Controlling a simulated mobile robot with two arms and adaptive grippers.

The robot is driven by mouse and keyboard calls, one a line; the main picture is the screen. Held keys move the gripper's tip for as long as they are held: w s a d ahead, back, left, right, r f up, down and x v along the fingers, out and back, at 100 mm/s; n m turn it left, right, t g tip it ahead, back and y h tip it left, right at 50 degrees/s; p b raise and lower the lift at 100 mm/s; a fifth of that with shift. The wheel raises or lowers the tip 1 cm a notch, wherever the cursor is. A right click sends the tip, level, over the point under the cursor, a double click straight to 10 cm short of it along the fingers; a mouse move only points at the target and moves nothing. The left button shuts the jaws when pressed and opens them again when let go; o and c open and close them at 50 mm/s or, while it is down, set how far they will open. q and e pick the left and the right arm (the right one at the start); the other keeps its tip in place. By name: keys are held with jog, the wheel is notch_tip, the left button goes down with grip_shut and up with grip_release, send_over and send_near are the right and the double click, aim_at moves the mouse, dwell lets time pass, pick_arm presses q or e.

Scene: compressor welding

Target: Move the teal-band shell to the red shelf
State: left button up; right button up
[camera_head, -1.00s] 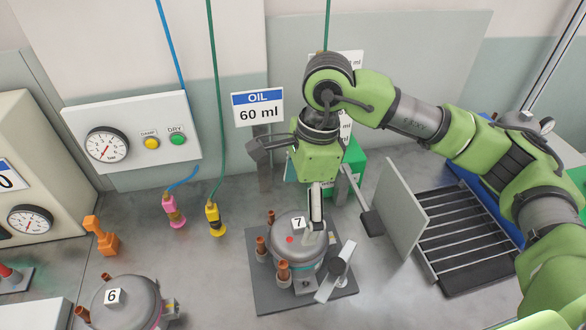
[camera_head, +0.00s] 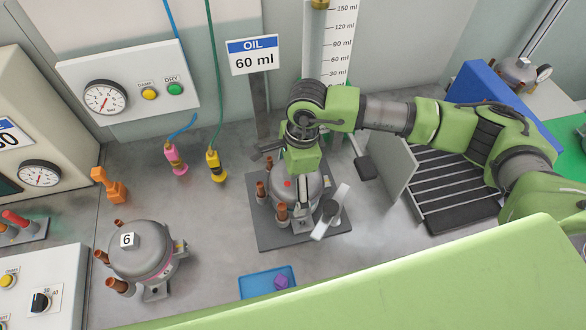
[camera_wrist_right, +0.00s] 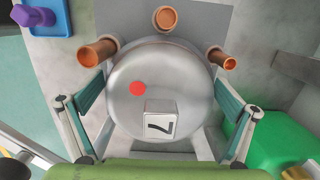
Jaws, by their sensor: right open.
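A grey domed shell (camera_head: 287,189) stands on a dark square plate (camera_head: 263,237), with copper stubs around it and a red dot on top. In the right wrist view, this shell (camera_wrist_right: 127,112) carries a tag numbered 7. Its band colour is hidden now. My right gripper (camera_head: 299,190) is low over the shell. In the wrist view, the open fingers of my right gripper (camera_wrist_right: 162,107) stand on both sides of it; I cannot tell whether they touch it. Shell 6 (camera_head: 142,248), with a pink band, stands at lower left. No red shelf is in view. My left gripper is not in view.
A grey upright panel (camera_head: 388,178) and a slatted dark rack (camera_head: 455,185) are to the right. A blue tray (camera_head: 256,285) with a purple piece lies in front. Pink (camera_head: 175,158) and yellow (camera_head: 215,165) hose couplers hang behind.

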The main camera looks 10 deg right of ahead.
jog(key=shift+f, duration=0.25)
jog(key=shift+w, duration=0.1)
jog(key=c, duration=1.3)
jog(key=shift+o, duration=0.2)
jog(key=shift+r, duration=0.15)
jog(key=shift+r, duration=0.2)
jog(key=shift+r+p, duration=1.05)
jog(key=shift+r, duration=1.4)
jog(key=shift+a, duration=0.15)
